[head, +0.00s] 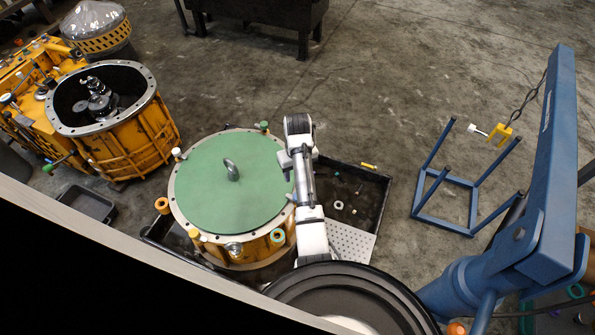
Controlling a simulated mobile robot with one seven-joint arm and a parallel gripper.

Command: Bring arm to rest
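My arm, white and grey, reaches up from my base at the bottom centre of the head view. It passes over the right rim of a round orange housing (262,250) with a green lid (210,185). A dark rounded part of the arm shows at its far end, beyond the lid's upper right edge. I cannot make out my gripper or its fingers, so whether it holds anything does not show.
A black tray (375,200) with small loose parts lies around the housing. An open orange transmission case (140,140) stands at the upper left. A blue hoist (555,150) and blue frame (443,217) stand at the right.

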